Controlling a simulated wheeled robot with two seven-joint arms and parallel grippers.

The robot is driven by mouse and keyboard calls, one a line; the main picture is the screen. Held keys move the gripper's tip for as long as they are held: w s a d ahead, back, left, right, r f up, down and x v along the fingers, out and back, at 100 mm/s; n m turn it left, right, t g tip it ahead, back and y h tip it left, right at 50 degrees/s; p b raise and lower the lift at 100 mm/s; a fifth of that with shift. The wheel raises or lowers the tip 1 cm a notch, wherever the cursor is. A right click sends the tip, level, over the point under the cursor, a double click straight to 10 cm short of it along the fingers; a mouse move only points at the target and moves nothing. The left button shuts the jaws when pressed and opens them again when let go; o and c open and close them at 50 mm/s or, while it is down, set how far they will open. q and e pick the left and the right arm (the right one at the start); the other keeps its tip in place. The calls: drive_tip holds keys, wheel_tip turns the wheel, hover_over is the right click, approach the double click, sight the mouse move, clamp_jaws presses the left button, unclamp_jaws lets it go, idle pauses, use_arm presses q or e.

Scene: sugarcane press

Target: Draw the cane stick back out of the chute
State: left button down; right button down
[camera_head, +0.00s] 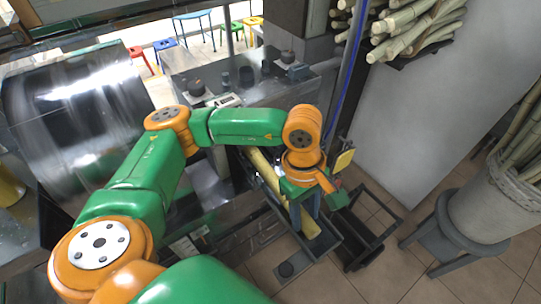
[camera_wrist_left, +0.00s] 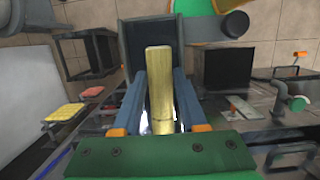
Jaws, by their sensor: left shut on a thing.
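The cane stick (camera_head: 266,168) is a thick yellow pole. In the head view it lies along the dark chute (camera_head: 326,247), its near end showing beyond my gripper and its middle hidden by my wrist. My left gripper (camera_head: 305,222) is over the chute, shut on the cane. In the left wrist view the cane (camera_wrist_left: 160,80) stands between the two blue-grey fingers of my left gripper (camera_wrist_left: 161,100), with the dark chute walls (camera_wrist_left: 130,55) around its end. I cannot tell how far the cane reaches into the press. My right gripper is not in view.
A dark metal frame stand (camera_head: 372,250) is right of the chute. A basket of canes (camera_head: 495,205) sits on a stool (camera_head: 440,235) at far right. More canes (camera_head: 415,28) lie on a wall rack. A large steel drum (camera_head: 75,110) is at left. Tiled floor at the front is open.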

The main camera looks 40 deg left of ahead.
use_arm(q)
drive_tip(key=shift+d, duration=0.15)
drive_tip(key=shift+d+f, duration=0.2)
drive_tip(key=shift+d, duration=0.8)
drive_tip(key=s+d+b, duration=0.3)
drive_tip(key=d, duration=0.7)
drive_tip(key=shift+s, duration=0.4)
drive_tip(key=shift+c, duration=1.9)
unclamp_jaws()
drive_tip(key=shift+r, duration=0.1)
